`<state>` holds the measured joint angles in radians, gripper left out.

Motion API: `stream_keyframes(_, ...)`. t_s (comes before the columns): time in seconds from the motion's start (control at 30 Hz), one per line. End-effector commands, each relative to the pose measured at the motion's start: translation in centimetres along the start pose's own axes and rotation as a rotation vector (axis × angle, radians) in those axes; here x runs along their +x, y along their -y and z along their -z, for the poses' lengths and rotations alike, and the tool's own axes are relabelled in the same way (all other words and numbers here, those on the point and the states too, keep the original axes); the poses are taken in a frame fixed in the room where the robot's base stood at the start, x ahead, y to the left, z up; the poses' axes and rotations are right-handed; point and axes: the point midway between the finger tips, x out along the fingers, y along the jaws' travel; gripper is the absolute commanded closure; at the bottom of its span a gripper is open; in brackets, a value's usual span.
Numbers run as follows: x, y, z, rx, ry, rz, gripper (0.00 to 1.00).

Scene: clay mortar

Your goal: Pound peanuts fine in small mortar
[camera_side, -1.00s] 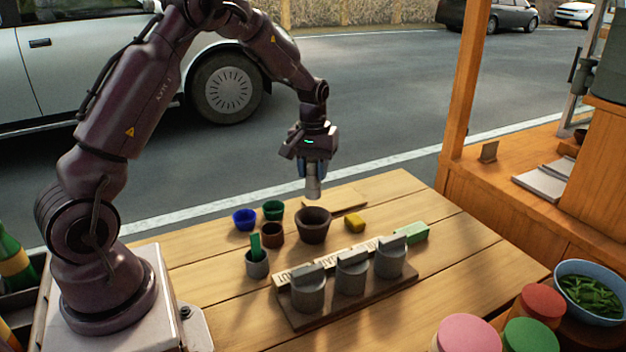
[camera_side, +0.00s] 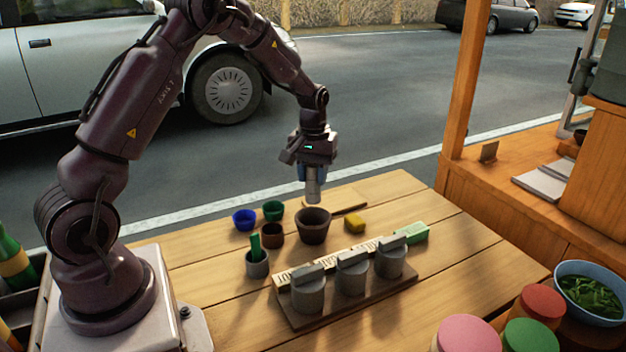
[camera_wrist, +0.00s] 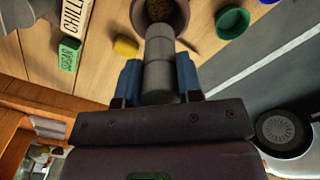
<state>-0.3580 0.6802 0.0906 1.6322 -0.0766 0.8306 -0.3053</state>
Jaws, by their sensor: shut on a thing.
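My gripper (camera_side: 312,172) is shut on a grey cylindrical pestle (camera_side: 313,190), which hangs roughly upright. The small dark brown mortar (camera_side: 313,228) stands on the wooden table below it. The pestle's lower end is at or just above the mortar's mouth; I cannot tell if it is inside the rim. In the wrist view, the blue fingers of my gripper (camera_wrist: 158,78) flank the pestle (camera_wrist: 160,50). Its end overlaps the near side of the mortar (camera_wrist: 138,14). Brown crumbly contents (camera_wrist: 168,10) show in the mortar; how fine they are is unclear.
Blue (camera_side: 244,219), green (camera_side: 273,210) and brown (camera_side: 272,235) cups stand left of the mortar. A grey cup (camera_side: 257,265) holds a green item. A yellow block (camera_side: 355,224) is at right. Lidded grey jars (camera_side: 351,275) stand in front on a labelled rack (camera_side: 345,308).

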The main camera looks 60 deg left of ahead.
Motion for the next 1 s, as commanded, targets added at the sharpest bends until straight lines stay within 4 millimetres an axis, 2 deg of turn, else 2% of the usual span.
stream_keyframes(0.6,5.5,0.0,-0.1,0.0,0.002,0.0,0.9)
stream_keyframes(1.0,6.7,0.0,0.0,0.0,0.0,-0.001,0.9)
